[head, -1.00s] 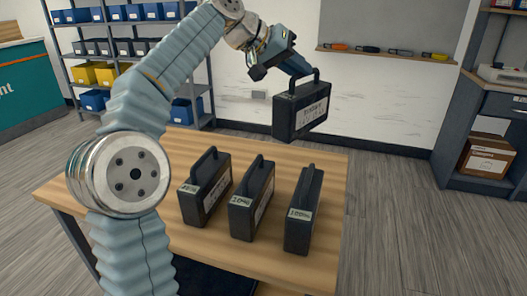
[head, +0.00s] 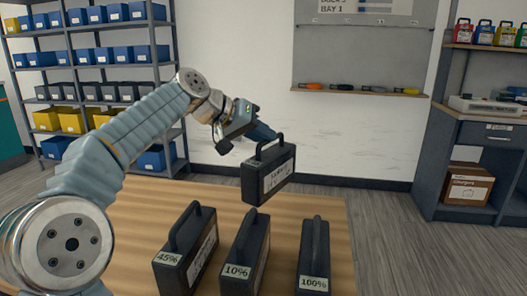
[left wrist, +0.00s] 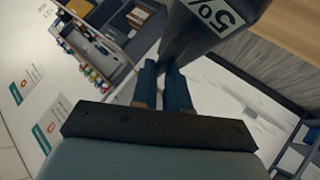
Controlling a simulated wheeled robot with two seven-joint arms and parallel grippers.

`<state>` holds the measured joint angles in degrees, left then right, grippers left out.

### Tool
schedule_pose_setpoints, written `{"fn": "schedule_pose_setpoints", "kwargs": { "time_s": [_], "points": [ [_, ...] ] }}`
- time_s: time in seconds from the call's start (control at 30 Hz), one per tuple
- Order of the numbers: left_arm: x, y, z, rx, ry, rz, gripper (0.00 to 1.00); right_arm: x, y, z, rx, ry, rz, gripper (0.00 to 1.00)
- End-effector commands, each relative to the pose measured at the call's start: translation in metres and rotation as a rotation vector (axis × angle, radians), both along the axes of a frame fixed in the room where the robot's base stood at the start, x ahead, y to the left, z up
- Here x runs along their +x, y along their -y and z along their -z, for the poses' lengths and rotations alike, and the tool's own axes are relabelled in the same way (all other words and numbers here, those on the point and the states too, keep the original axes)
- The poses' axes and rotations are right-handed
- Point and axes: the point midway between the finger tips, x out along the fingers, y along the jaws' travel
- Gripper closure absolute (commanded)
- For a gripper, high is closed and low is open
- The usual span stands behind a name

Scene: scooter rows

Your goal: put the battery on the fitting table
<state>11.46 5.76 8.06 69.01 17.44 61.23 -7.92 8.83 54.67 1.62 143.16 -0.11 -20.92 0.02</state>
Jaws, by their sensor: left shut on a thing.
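My left gripper (head: 266,137) is shut on the handle of a black battery (head: 268,178) with a white label. The battery hangs slightly tilted over the far part of a wooden table (head: 130,212). In the left wrist view, the fingers (left wrist: 162,75) reach to the dark battery (left wrist: 205,30), whose partly cut-off tag shows "5%". Three similar batteries stand upright in a row on the table: a 45% one (head: 186,248), a 10% one (head: 246,254) and a 100% one (head: 314,256). I cannot tell whether this is the fitting table. My right gripper is not in view.
A rack of blue, grey and yellow bins (head: 92,75) stands at the back left. A tool ledge (head: 360,90) is on the back wall. A dark cabinet (head: 481,130) with a cardboard box (head: 467,186) stands at right. Bare floor (head: 395,235) lies right of the table.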

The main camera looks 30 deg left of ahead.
Motion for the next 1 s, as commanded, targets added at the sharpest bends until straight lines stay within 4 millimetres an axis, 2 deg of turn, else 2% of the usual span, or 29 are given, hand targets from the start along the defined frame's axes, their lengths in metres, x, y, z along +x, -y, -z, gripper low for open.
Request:
{"fn": "schedule_pose_setpoints", "kwargs": {
  "time_s": [0.03,0.13,0.37,0.57,1.0],
  "points": [
    [-0.001,0.0,0.011,-0.002,0.003,-0.002,1.0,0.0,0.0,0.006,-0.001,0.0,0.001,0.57],
    [-0.001,0.0,0.026,-0.002,0.004,-0.003,1.0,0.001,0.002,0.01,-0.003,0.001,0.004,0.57],
    [0.0,0.0,0.045,-0.001,0.005,-0.003,1.0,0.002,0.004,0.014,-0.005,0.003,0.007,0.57],
    [0.0,0.0,0.071,-0.001,0.005,-0.002,1.0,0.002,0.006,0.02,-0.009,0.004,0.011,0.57],
    [0.0,0.0,0.079,0.0,0.007,-0.002,1.0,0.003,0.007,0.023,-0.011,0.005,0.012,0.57]
  ]
}}
